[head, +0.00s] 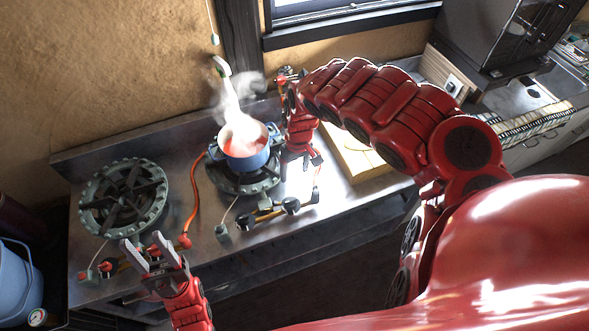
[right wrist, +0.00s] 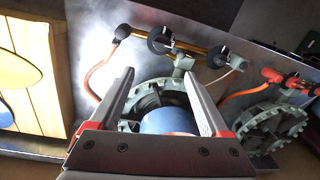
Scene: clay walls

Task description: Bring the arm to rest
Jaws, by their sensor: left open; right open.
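My right gripper (head: 300,164) is open, just to the right of a blue pot (head: 247,162) in the head view. In the right wrist view its fingers (right wrist: 158,76) are apart with nothing held, and part of the pot (right wrist: 168,121) shows behind them. The pot stands on the right burner (head: 235,182), has red contents and gives off steam. A pale utensil (head: 231,100) stands up out of it. My left gripper (head: 154,256) is open and empty at the counter's front edge, below the left burner (head: 123,198).
A wooden board or box (head: 357,160) lies right of my right gripper; it also shows in the right wrist view (right wrist: 30,75). Gas valves and pipes (head: 268,211) run along the front of the counter. A blue bucket (head: 18,285) stands at lower left.

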